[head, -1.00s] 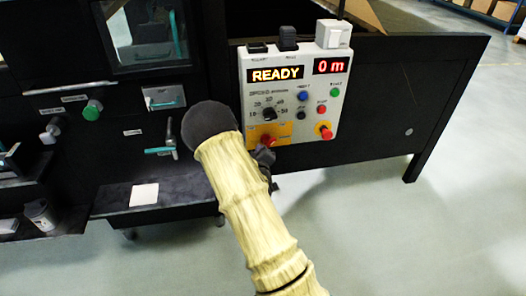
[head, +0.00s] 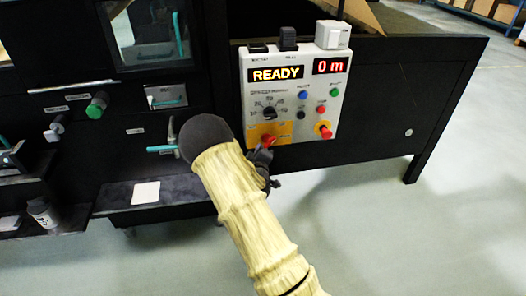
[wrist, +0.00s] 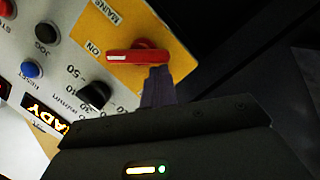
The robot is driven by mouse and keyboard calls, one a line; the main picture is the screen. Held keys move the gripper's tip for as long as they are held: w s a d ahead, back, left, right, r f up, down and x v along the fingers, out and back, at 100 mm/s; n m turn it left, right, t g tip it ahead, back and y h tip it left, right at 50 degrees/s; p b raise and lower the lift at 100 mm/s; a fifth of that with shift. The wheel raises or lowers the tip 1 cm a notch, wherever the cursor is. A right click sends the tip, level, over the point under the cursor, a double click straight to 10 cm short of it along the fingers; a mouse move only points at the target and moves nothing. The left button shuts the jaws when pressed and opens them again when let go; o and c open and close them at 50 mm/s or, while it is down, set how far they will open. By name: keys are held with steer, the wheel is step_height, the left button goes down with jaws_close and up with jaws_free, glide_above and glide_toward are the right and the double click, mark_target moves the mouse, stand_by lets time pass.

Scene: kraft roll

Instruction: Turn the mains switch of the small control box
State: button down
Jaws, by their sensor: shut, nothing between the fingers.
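The small control box (head: 285,95) is a pale panel on the front of a black machine, with lit displays reading READY and 0 m. Its red mains switch (head: 268,139) sits on a yellow plate at the lower left. In the wrist view the red handle (wrist: 138,56) lies across the yellow plate (wrist: 115,28), near the words MAINS and ON. My gripper (wrist: 157,85) is shut and empty, its fingertips right at the handle's edge; whether they touch it I cannot tell. In the head view my gripper (head: 262,156) is partly hidden behind my arm.
Teal handles (head: 163,148) and a shelf with a white square (head: 146,193) are left of my arm. Open floor lies at right.

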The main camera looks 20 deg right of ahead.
steer(key=shift+s+d+f+n+h, duration=0.15)
steer(key=shift+d+f+n+h, duration=0.15)
stand_by(0.5)
steer(key=shift+a+f, duration=0.1)
steer(key=shift+s+d+f+n+t+b, duration=0.1)
steer(key=shift+d+f+n+t+b, duration=0.45)
steer(key=shift+n, duration=1.85)
steer(key=shift+s+d+f+n+t+b, duration=0.1)
steer(key=shift+d+f+n+t+b, duration=0.45)
steer(key=shift+n, duration=1.85)
steer(key=shift+d+f+n+t+b, duration=0.25)
steer(key=shift+n+t+b, duration=0.5)
steer(key=shift+n, duration=1.65)
steer(key=shift+d+n, duration=0.1)
steer(key=shift+n, duration=0.3)
steer(key=shift+b, duration=0.3)
